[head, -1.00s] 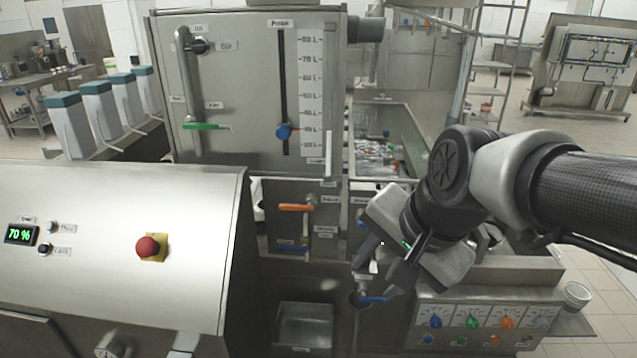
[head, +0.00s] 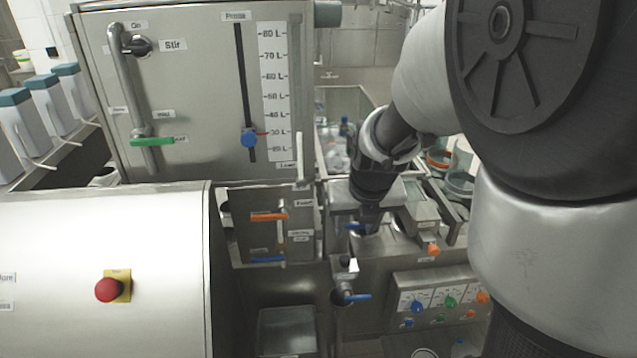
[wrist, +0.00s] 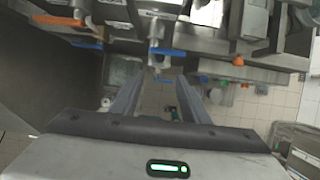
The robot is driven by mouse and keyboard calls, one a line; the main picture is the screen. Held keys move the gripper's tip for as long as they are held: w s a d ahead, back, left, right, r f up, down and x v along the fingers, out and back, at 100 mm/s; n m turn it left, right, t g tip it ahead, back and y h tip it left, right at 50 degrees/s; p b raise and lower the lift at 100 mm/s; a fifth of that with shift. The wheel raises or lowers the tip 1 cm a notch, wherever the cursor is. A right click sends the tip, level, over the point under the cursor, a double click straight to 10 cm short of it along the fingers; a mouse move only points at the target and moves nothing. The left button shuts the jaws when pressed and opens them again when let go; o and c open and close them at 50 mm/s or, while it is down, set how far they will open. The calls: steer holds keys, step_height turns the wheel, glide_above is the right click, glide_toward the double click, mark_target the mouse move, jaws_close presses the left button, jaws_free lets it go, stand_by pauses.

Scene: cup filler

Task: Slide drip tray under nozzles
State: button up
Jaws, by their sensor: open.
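An open rectangular metal tray (head: 287,330), which looks like the drip tray, sits low at the bottom of the head view. In the wrist view the tray (wrist: 123,72) shows just left of my fingers, apart from them. A metal outlet with a blue handle (head: 357,297) is above and right of the tray; I cannot tell whether it is one of the nozzles. My gripper (wrist: 160,82) is open, with nothing between its fingers, and the blue handle (wrist: 168,52) shows just beyond the fingertips. In the head view I cannot make out the fingers.
The cabinet with the orange handle (head: 268,216) stands above and behind the tray. A panel of coloured knobs (head: 440,300) is to the right. A sloped steel housing with a red button (head: 112,288) fills the left. Tiled floor shows beneath my fingers.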

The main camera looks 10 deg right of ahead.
mark_target(345, 258)
steer(key=b+x, duration=0.6)
steer(key=x, duration=1.1)
steer(key=shift+f, duration=0.15)
